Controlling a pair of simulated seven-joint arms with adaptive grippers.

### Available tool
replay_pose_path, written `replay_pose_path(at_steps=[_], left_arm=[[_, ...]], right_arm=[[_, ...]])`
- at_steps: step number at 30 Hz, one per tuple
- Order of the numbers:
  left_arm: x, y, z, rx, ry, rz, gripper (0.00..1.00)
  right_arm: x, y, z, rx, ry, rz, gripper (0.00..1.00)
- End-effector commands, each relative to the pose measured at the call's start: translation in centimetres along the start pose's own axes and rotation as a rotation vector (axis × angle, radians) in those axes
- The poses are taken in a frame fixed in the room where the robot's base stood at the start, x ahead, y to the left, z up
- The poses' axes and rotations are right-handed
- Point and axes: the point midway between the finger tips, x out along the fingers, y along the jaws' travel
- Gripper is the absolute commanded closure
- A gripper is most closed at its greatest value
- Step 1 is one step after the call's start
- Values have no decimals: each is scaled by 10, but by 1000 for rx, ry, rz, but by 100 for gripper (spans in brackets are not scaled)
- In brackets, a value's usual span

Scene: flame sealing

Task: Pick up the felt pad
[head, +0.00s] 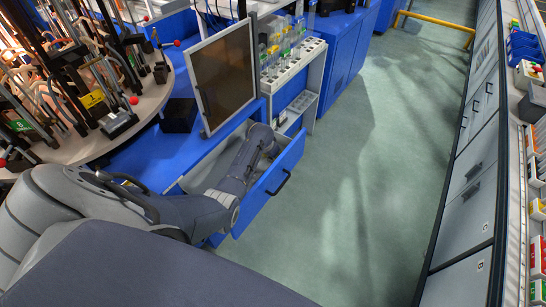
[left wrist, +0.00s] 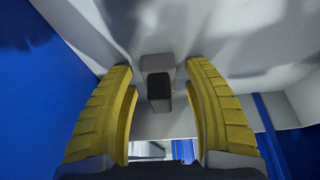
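A small block, light grey with a dark grey or black part (left wrist: 159,86), lies in the white drawer in the left wrist view; it looks like the felt pad, though I cannot be sure. My left gripper (left wrist: 158,70) has its two yellow fingers spread apart, one on each side of the block, with a gap on both sides. In the head view my left arm reaches down into the open blue drawer (head: 270,185); the fingers and the pad are hidden there. My right gripper is in neither view.
The drawer's pale inside wall (left wrist: 225,125) is close to the fingers. A framed dark panel (head: 222,75) stands on the blue bench above the drawer. A round table (head: 150,108) crowded with tools stands at left. The green floor (head: 350,190) is clear.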

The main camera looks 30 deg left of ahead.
Motion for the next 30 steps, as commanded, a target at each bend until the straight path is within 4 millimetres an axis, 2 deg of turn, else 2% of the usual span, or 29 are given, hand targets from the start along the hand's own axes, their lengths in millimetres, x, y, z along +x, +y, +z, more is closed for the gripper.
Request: replay_pose_path(at_steps=[2,12,23,30], left_arm=[[0,0,0,0,0,0,60],[0,0,0,0,0,0,99],[-3,0,-1,-1,1,1,100],[-23,0,-10,0,3,0,100]], right_arm=[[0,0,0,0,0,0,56],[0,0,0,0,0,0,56],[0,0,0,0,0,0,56],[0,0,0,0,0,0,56]])
